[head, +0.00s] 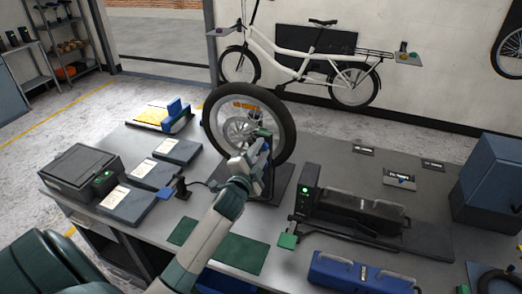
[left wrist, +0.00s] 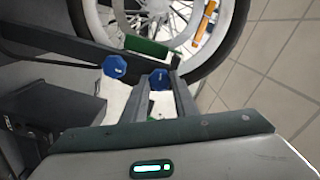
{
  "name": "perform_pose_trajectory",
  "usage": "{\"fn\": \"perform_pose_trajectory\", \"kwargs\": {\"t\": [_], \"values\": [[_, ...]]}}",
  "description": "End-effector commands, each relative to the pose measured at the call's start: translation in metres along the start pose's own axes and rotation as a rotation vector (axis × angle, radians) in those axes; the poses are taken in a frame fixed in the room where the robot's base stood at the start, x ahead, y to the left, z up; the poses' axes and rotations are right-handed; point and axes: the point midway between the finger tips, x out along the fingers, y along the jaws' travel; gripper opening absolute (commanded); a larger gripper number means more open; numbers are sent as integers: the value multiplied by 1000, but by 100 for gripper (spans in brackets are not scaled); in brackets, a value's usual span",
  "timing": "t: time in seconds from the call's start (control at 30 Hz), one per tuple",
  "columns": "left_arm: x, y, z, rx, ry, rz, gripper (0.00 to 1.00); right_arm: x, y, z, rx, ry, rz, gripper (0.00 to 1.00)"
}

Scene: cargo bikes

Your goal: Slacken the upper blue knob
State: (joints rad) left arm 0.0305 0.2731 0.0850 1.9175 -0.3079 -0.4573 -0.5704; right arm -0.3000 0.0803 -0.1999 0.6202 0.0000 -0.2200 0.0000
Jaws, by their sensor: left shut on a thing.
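A wheel (head: 288,118) stands upright in a dark truing stand (head: 282,180) on the bench in the head view. In the left wrist view two blue knobs show on the stand by the wheel rim. One blue knob (left wrist: 115,66) is free, left of my fingers. The other, which seems to be the upper blue knob (left wrist: 159,79), is between the fingertips of my left gripper (left wrist: 160,84), which is shut on it. In the head view my left gripper (head: 252,160) reaches the near side of the stand, and the arm hides part of it. My right gripper is not in view.
A dark box (head: 82,172) and several grey cases lie left on the bench. A black device (head: 352,212) with a green light and a blue case (head: 362,275) lie right. Green mats (head: 238,252) lie in front. A white cargo bike (head: 305,55) is behind.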

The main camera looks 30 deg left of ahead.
Motion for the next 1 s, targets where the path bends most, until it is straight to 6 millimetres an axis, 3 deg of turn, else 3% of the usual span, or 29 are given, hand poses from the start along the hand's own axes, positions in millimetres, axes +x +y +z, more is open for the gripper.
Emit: {"fn": "perform_pose_trajectory", "kwargs": {"t": [0.4,0.93,0.97,1.0], "values": [[0,0,1,-242,-2,0,4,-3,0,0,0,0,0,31],[0,0,1,-275,-2,1,4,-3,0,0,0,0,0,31],[0,0,1,-275,-2,1,28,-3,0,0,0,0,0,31],[0,0,1,-274,-2,1,38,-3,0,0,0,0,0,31]]}}
